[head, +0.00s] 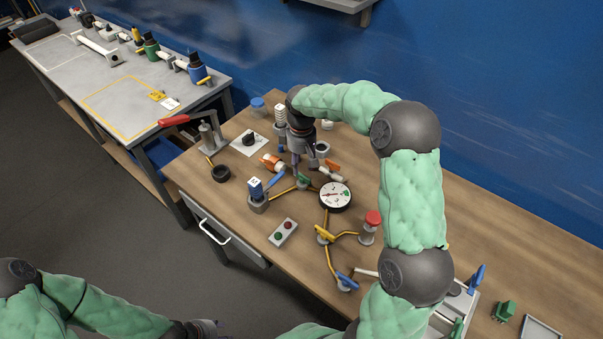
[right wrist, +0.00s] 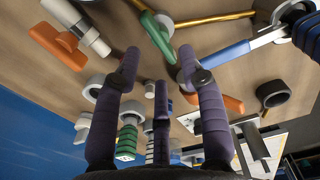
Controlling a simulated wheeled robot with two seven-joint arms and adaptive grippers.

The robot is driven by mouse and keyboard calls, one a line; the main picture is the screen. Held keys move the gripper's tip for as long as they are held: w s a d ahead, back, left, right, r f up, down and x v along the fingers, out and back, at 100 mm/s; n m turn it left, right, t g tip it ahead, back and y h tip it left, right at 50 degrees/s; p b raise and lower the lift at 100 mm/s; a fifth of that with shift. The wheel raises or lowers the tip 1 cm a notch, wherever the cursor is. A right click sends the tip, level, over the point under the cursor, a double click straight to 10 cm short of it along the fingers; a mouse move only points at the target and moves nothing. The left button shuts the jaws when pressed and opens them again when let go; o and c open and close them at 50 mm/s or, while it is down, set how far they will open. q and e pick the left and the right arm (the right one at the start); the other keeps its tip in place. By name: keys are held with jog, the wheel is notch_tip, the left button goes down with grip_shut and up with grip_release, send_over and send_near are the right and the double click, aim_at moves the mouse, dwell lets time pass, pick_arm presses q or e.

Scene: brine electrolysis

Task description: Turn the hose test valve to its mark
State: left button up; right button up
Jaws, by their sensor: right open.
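A small valve with a green handle (head: 303,178) stands on the wooden bench under my right gripper, joined to yellow pipe. Its green handle (right wrist: 158,38) also shows in the right wrist view, just beyond the fingertips. No label shows which valve is the hose test valve, and I cannot make out a mark. My right gripper (head: 305,166) points down over the green handle; in the right wrist view its fingers (right wrist: 160,58) are spread and empty. My left gripper (head: 207,327) is at the bottom edge, low and away from the bench, its fingers barely visible.
A round gauge (head: 335,195) stands close right of the right gripper. A yellow-handled valve (head: 324,234), red-capped post (head: 370,226) and button box (head: 283,232) stand nearer. The bench's right part has free room.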

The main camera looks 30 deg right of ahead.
aim_at(302, 178)
jog(key=shift+f+b, duration=0.5)
jog(key=shift+f, duration=1.9)
grip_shut()
